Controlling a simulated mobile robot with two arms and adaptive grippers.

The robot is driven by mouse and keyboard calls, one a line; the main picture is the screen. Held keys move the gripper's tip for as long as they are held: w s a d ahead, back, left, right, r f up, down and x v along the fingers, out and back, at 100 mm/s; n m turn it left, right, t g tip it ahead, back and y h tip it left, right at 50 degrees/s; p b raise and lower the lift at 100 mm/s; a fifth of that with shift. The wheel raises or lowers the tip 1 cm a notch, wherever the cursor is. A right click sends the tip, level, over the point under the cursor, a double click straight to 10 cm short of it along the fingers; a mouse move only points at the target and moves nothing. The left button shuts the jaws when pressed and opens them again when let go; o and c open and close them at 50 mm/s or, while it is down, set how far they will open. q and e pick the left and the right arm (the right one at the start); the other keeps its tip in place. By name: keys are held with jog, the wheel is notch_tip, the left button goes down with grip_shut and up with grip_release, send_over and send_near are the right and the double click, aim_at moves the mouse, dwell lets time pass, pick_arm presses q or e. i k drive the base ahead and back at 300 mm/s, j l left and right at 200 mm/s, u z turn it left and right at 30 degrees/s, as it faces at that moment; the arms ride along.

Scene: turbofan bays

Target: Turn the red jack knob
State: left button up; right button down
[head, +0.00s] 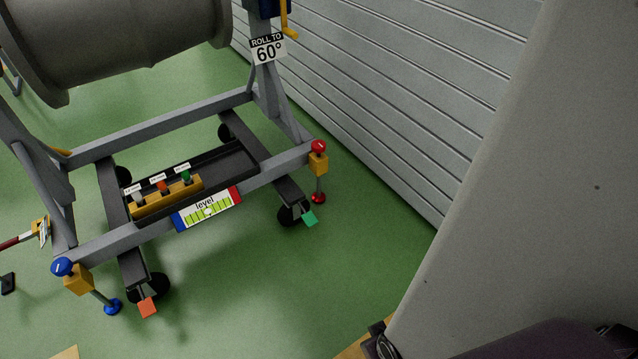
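The red jack knob (319,146) sits on top of a yellow block (318,164) at the right end of the grey engine stand's front beam (275,164). Below the block, a post goes down to a red foot (318,198) on the green floor. A blue jack knob (62,266) sits on a matching jack at the beam's left end. Neither of my grippers can be made out in the head view.
A level gauge (207,208) hangs on the front beam. A tray (240,160) holds a yellow rack with several coloured pieces. Casters with green (309,218) and orange (147,307) pedals stick out in front. A grey slatted wall (400,90) runs along the right. Floor in front is clear.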

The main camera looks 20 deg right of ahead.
aim_at(318, 146)
jog(key=i+j, duration=0.25)
jog(key=i, duration=0.15)
jog(key=i+j, duration=0.3)
jog(key=i+z, duration=0.05)
